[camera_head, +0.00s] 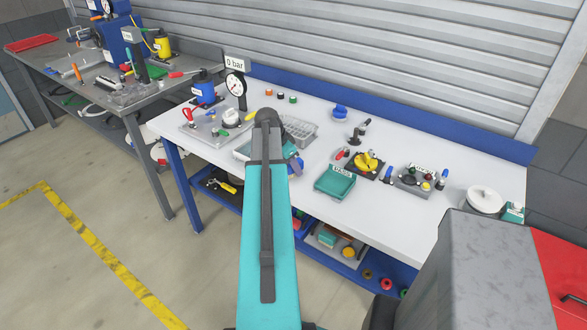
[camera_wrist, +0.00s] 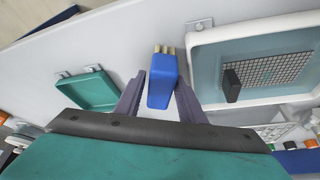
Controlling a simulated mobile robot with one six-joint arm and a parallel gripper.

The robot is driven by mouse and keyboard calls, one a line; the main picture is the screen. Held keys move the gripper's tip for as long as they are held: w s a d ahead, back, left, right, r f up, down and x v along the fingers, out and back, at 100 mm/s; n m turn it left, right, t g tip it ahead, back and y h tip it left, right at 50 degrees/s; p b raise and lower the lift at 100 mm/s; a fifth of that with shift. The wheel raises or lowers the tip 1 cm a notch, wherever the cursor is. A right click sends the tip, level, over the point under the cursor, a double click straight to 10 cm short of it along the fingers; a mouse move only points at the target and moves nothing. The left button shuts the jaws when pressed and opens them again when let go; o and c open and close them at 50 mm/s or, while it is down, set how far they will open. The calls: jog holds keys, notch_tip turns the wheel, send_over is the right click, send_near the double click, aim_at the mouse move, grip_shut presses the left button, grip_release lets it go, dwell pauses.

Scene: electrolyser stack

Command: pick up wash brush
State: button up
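The wash brush (camera_wrist: 162,86) is a blue block with pale yellow bristle tufts at its upper end in the wrist view. It lies between the two grey-purple fingers of my gripper (camera_wrist: 161,80), with a fingertip close against each side. My gripper looks shut on it. In the head view a small part of the blue brush (camera_head: 298,165) shows just right of my teal arm, near the front of the white table. The arm hides most of my gripper there. I cannot tell how high the brush is above the table.
A white tray (camera_wrist: 197,38) with a mesh and a black block stands right of the brush in the wrist view. A green tray (camera_wrist: 90,88) lies to its left. The white table (camera_head: 330,215) also holds a gauge (camera_head: 235,85) and several small parts. Bare tabletop separates the two trays.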

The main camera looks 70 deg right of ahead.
grip_shut()
jog(key=shift+r, duration=0.2)
jog(key=shift+r+b, duration=0.95)
jog(key=shift+r, duration=0.65)
jog(key=s+a+b, duration=0.5)
jog(key=a+b, duration=0.1)
jog(key=a, duration=0.6)
jog(key=shift+a+r, duration=0.4)
jog(key=shift+r, duration=0.05)
jog(key=shift+a+b, duration=0.25)
jog(key=shift+b, duration=0.55)
